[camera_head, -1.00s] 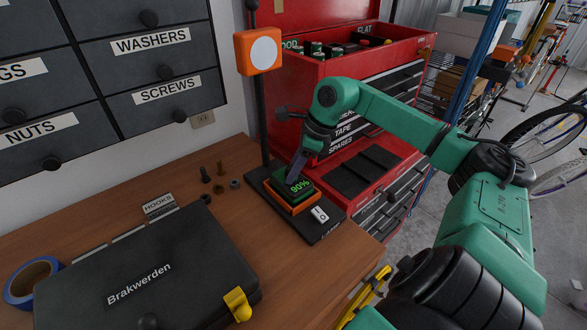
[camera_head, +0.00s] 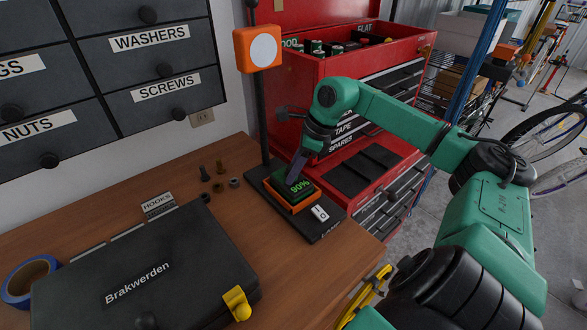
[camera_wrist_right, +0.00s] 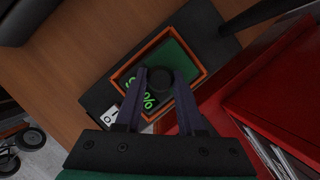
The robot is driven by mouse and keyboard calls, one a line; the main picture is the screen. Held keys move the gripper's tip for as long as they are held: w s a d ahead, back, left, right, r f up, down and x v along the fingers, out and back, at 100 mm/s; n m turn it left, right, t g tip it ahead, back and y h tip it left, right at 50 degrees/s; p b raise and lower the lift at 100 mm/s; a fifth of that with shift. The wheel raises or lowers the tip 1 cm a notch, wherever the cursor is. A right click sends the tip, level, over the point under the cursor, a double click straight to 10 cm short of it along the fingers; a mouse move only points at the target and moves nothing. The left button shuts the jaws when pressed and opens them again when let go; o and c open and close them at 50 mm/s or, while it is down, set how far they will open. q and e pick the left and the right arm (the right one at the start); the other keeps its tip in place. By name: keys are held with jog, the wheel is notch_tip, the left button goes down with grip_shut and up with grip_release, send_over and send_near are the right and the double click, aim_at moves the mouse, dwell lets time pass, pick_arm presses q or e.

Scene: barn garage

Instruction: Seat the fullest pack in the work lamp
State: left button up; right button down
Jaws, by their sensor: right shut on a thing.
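The work lamp has an orange head (camera_head: 258,50) on a dark post and a black base (camera_head: 322,230) on the wooden bench. A pack with a green "90%" readout (camera_head: 300,187) is at the orange-rimmed socket (camera_head: 292,208) on that base. My right gripper (camera_head: 292,178) is shut on the pack's dark round knob, which shows between the fingers in the right wrist view (camera_wrist_right: 161,78). The orange rim surrounds the pack there; I cannot tell how deep the pack sits. A white switch (camera_head: 319,214) is beside the socket. My left gripper is not in view.
A red tool chest (camera_head: 330,80) stands behind, its open top holding several packs by "GOOD" and "FLAT" labels. A black Brakwerden case (camera_head: 190,235), blue tape (camera_head: 20,290) and small bolts and nuts (camera_head: 218,187) lie on the bench.

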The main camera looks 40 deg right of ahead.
jog(key=shift+f, duration=0.1)
grip_release()
dwell(0.3)
notch_tip(320, 180, up, 9)
jog(key=p, duration=0.8)
dwell(0.3)
